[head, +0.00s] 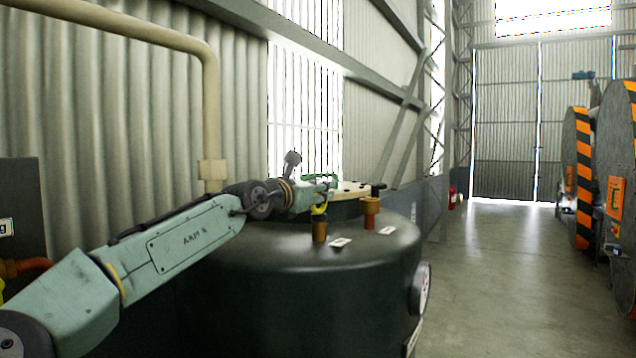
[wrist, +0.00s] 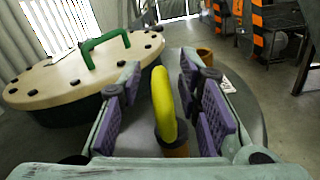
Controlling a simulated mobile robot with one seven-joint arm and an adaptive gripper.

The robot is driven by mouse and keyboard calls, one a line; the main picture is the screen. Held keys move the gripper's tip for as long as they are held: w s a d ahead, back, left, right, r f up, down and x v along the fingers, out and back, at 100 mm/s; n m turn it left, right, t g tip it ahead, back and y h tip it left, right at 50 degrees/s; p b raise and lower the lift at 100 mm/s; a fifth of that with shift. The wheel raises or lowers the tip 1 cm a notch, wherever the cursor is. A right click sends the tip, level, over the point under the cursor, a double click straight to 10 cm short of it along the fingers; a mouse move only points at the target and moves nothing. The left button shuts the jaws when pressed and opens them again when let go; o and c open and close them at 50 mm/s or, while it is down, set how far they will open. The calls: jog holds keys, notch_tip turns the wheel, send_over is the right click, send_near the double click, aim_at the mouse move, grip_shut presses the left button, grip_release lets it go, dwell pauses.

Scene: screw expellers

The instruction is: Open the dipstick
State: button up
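The dipstick's yellow loop handle (head: 319,210) stands upright out of a brown tube (head: 320,232) on top of a dark round tank (head: 300,285). My gripper (head: 326,192) is right at the handle, above the tube. In the wrist view, my gripper (wrist: 160,78) is open, with purple-padded fingers on both sides of the yellow handle (wrist: 160,98). Gaps show between the handle and the pads, so it is not gripped. The handle's lower end meets the orange-brown collar (wrist: 175,150), partly hidden by the gripper body.
A second brown tube (head: 370,211) stands to the right on the tank, with small white labels (head: 340,243) nearby. A cream bolted lid (wrist: 75,75) with a green handle (wrist: 104,45) lies to the left in the wrist view. Open floor (head: 500,260) lies right of the tank.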

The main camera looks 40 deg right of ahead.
jog(key=shift+c, duration=0.5)
grip_shut()
dwell(0.4)
